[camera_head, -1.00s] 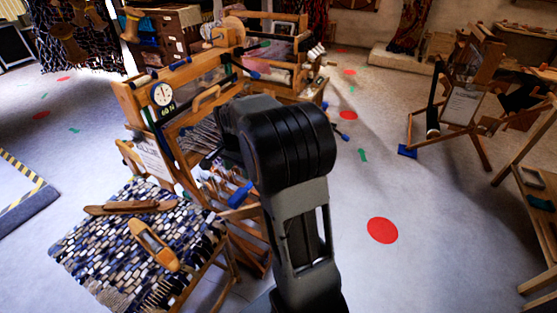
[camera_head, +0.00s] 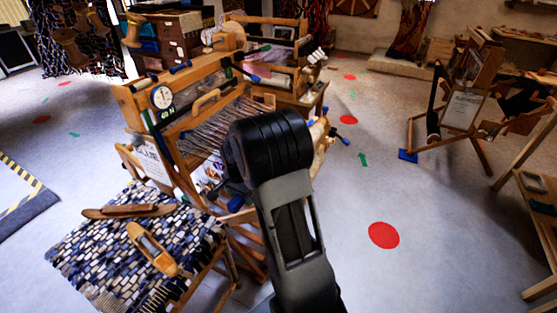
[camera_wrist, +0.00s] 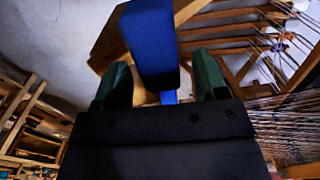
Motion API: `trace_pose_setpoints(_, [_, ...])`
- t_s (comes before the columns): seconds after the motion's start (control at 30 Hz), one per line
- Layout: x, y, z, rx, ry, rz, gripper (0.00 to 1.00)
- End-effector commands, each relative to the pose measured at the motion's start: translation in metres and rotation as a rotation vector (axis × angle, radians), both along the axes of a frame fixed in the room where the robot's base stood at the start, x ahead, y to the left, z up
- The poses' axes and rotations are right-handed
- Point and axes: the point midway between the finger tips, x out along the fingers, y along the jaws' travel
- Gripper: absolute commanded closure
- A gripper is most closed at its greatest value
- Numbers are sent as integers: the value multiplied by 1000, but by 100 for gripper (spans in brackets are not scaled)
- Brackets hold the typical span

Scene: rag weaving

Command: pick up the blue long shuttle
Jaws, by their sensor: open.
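In the wrist view my gripper (camera_wrist: 162,74) shows two green fingertips, open and apart. A blue block-shaped thing (camera_wrist: 151,40) stands between and beyond them, with a narrow blue part below it; I cannot tell whether it is the blue long shuttle or a loom handle, or whether it touches a finger. In the head view my arm hides the gripper. A long brown shuttle (camera_head: 129,211) and an orange-brown wooden shuttle (camera_head: 152,249) lie on a table of woven rag cloth (camera_head: 95,245). Neither looks clearly blue.
A wooden loom (camera_head: 185,85) with a round dial (camera_head: 162,97) and protruding blue-ended handles (camera_head: 237,203) stands close behind my arm. Stretched threads (camera_wrist: 285,115) fill the wrist view's right side. Wooden stands (camera_head: 465,105) are at right. Open floor with a red disc (camera_head: 383,235) lies between.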

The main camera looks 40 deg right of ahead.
Motion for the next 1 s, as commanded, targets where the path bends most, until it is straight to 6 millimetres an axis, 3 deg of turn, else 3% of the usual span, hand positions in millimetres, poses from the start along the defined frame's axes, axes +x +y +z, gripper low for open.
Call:
trace_pose_setpoints(0.27, [0,0,-2,0,0,0,36])
trace_pose_setpoints(0.83, [0,0,-1,0,0,0,91])
trace_pose_setpoints(1.0, [0,0,-1,-1,-1,0,93])
